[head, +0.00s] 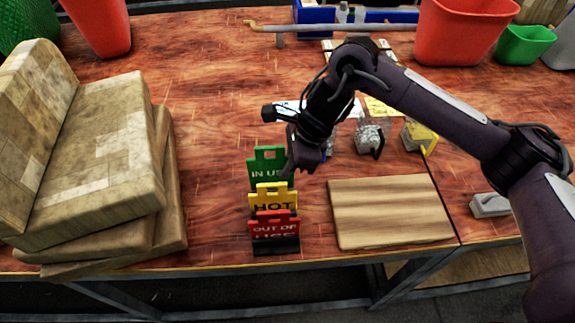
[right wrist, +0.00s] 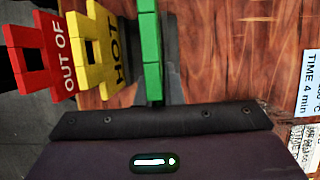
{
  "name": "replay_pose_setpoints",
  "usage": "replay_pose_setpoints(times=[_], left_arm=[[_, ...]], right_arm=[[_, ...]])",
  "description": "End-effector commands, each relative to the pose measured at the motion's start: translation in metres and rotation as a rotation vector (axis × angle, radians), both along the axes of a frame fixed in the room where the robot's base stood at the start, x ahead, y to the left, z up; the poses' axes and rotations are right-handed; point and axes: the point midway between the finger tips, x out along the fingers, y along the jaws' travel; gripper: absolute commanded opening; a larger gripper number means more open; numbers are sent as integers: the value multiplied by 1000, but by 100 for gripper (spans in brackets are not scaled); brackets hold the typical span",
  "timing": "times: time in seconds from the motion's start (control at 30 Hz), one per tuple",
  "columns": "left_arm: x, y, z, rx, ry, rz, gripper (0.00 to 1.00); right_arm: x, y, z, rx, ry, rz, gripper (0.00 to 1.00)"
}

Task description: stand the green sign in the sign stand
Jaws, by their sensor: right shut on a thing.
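The green sign (head: 266,164), lettered "IN U…", is upright behind the yellow HOT sign (head: 271,203) and the red OUT OF USE sign (head: 273,228). The black sign stand (head: 276,246) shows below the red sign. My right gripper (head: 290,168) is shut on the green sign at its right side. In the right wrist view the green sign (right wrist: 150,50) is edge-on and runs to the gripper, beside the yellow sign (right wrist: 97,48) and red sign (right wrist: 38,48). The green sign's foot is hidden in the head view, so I cannot tell whether it is seated. My left gripper is not in view.
A wooden board (head: 390,212) lies right of the signs. Stacked wooden blocks (head: 90,160) stand at left. Clear containers (head: 370,137), papers and red bins (head: 462,35) are farther back. The table's front edge is close to the stand.

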Motion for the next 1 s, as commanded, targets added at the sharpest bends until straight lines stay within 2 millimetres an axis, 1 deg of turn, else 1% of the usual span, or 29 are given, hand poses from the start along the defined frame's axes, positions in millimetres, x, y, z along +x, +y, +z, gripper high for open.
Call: replay_pose_setpoints(times=[0.77,1.0], left_arm=[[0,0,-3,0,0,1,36],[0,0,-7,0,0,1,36]], right_arm=[[0,0,0,0,0,0,0],[0,0,-4,0,0,0,0]])
